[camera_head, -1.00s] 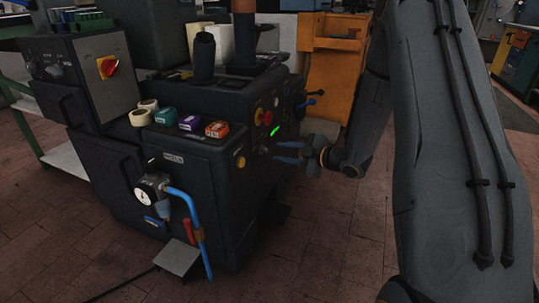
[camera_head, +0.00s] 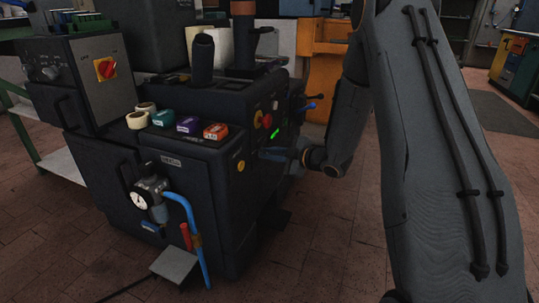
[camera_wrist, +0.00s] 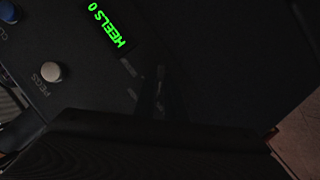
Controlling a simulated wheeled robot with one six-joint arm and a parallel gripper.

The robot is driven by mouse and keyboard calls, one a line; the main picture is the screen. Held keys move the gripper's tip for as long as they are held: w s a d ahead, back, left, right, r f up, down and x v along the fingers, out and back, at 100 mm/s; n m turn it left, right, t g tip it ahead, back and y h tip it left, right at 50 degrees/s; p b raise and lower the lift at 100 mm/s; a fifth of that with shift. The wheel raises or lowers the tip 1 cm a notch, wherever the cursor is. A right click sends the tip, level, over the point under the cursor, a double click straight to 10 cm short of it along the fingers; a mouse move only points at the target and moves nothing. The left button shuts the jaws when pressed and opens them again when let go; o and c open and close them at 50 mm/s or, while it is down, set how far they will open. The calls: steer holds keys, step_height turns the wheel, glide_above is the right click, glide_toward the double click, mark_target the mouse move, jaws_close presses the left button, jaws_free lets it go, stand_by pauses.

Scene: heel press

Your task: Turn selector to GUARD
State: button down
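The dark heel press (camera_head: 205,185) stands left of my arm, its control panel facing my gripper (camera_head: 272,155). My gripper's bluish fingers reach the panel just below the green display (camera_head: 274,133). Whether they touch the panel and how far apart they are cannot be told. In the wrist view the display (camera_wrist: 104,25) reads HEELS 0. Below and right of it, a dark narrow shape (camera_wrist: 150,100) with small faint lettering beside it looks like the selector. Its setting is not readable. A broad dark shape, perhaps my gripper, fills the bottom of that view.
A pale knob marked PEGS (camera_wrist: 52,72) and a blue button (camera_wrist: 8,12) lie left of the display. A red button (camera_head: 267,120), a yellow button (camera_head: 240,165) and levers (camera_head: 310,106) stick out of the press. A blue hose (camera_head: 190,220) hangs at its front.

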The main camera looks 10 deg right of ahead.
steer(key=shift+r+p, duration=0.1)
steer(key=shift+p, duration=0.45)
steer(key=shift+r+m+g+p, duration=0.1)
steer(key=shift+m+g+p, duration=0.3)
steer(key=shift+p, duration=0.6)
steer(key=m+p, duration=0.1)
steer(key=p, duration=0.2)
steer(key=shift+d+r+m+g+p, duration=0.1)
steer(key=shift+m+g+p, duration=0.2)
steer(key=shift+m, duration=0.1)
steer(key=shift+w+d+m+g+y+p, duration=0.15)
steer(key=shift+m+g+y+p, duration=0.35)
steer(key=shift+m+p, duration=0.5)
steer(key=shift+w+a+m+g+y+p, duration=0.1)
steer(key=shift+m+g+y+p, duration=0.45)
steer(key=shift+p, duration=0.75)
steer(key=shift+f+m, duration=0.2)
steer(key=shift+m, duration=0.05)
steer(key=c, duration=1.8)
jaws_free()
steer(key=shift+h, duration=0.25)
